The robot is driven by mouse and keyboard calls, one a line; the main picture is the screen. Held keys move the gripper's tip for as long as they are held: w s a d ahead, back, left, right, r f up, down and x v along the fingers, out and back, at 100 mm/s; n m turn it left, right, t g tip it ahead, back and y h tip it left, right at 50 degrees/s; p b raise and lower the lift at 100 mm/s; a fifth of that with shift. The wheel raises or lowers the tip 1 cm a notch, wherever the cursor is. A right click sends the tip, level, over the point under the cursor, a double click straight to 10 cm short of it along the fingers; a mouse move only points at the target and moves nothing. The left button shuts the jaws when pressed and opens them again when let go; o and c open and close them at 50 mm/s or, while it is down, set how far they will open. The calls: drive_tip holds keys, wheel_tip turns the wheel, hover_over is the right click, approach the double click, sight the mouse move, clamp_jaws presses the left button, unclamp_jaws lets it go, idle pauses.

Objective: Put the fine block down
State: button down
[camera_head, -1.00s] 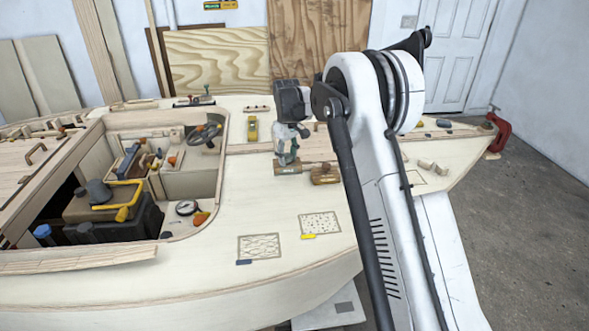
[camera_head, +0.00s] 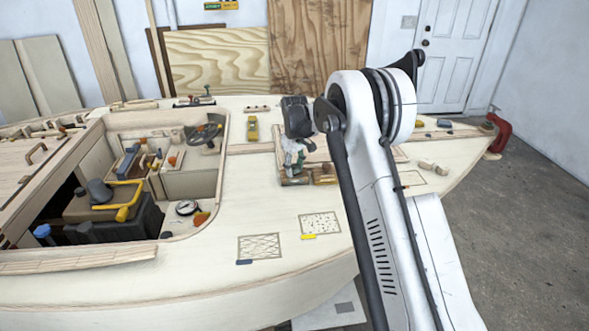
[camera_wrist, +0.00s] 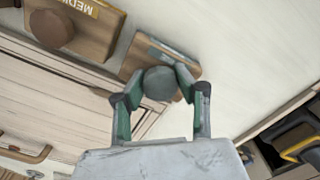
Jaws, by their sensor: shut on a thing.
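The held block (camera_wrist: 185,66) is wooden with a round dark knob (camera_wrist: 160,83) and a bluish label strip, whose words I cannot read. My gripper (camera_wrist: 160,90) is shut on that knob, with one green-lined finger on each side. In the head view my gripper (camera_head: 294,168) points down and the held block (camera_head: 292,181) is below it, close to the deck. I cannot tell whether it touches. A second wooden block (camera_head: 325,175), with a yellow label starting "MEDI" in the wrist view (camera_wrist: 95,35), stands just to the right in the head view, apart from it.
Two patterned rectangles lie on the deck: one (camera_head: 260,246) by a blue tag (camera_head: 244,262), one (camera_head: 320,223) by a yellow tag (camera_head: 308,237). An open cockpit (camera_head: 190,182) with tools is left. Small wooden pieces (camera_head: 433,167) lie right.

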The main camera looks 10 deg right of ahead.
sight(295, 167)
drive_tip(key=c, duration=1.3)
unclamp_jaws()
drive_tip(key=shift+r, duration=0.1)
wheel_tip(295, 167, up, 12)
drive_tip(key=f, duration=0.1)
drive_tip(key=s+r+m+t, duration=0.2)
drive_tip(key=s+r, duration=0.9)
drive_tip(key=r, duration=0.1)
drive_tip(key=s+r+m+t, duration=0.2)
drive_tip(key=s, duration=1.1)
drive_tip(key=s+r+m+t, duration=0.1)
drive_tip(key=s+r, duration=0.2)
drive_tip(key=s, duration=1.1)
drive_tip(key=s+f, duration=0.2)
drive_tip(key=s, duration=0.1)
drive_tip(key=s+f+m+t, duration=0.1)
drive_tip(key=s+f, duration=0.1)
drive_tip(key=s, duration=0.2)
drive_tip(key=s+f+t, duration=0.1)
drive_tip(key=s+f, duration=0.1)
drive_tip(key=s, duration=0.2)
drive_tip(key=shift+s+f+m+p, duration=0.1)
drive_tip(key=shift+f+m+p, duration=0.2)
